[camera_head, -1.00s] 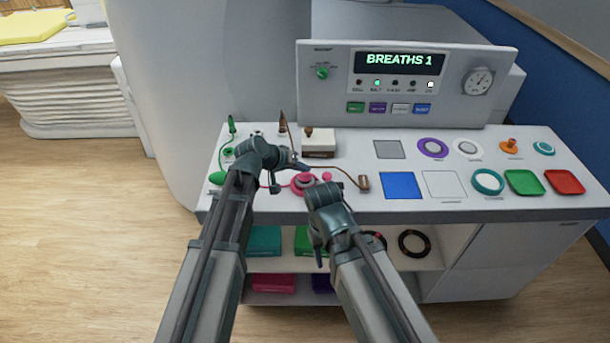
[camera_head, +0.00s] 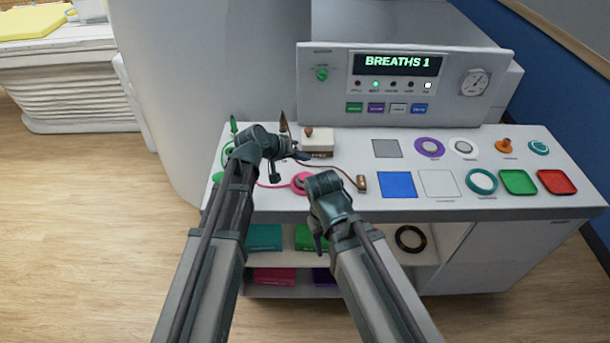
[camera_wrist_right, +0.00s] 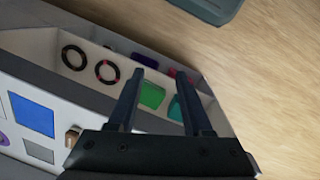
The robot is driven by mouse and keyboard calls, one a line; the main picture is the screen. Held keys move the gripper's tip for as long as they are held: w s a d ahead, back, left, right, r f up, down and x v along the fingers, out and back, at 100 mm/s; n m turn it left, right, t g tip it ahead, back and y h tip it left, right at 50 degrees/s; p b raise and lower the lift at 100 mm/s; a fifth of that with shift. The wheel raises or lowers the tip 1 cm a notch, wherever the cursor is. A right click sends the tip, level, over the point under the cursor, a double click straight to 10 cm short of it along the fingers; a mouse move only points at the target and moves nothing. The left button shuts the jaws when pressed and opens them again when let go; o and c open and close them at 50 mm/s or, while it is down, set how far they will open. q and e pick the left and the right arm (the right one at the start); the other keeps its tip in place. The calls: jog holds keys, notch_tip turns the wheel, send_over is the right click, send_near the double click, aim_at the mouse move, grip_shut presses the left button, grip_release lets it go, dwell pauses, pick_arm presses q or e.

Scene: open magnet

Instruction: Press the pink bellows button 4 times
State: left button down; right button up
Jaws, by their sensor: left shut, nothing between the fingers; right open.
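The pink bellows button (camera_head: 300,183) sits near the front left of the white counter, partly hidden by my right arm. A pink line runs left from it. My left gripper (camera_head: 305,156) is shut and empty, appearing just beyond the button in the head view and apart from it. My right gripper (camera_head: 319,240) hangs by the counter's front edge and points down; in the right wrist view its two fingers (camera_wrist_right: 158,82) are spread with nothing between them. The display (camera_head: 398,64) on the console reads BREATHS 1.
A white box (camera_head: 318,142) and a copper-coloured cylinder (camera_head: 361,183) on a cable lie close to my left gripper. A blue square (camera_head: 397,185), rings and green and red trays fill the counter's right. Shelves below hold coloured boxes and a black ring (camera_head: 411,239).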

grip_shut()
dwell(1.5)
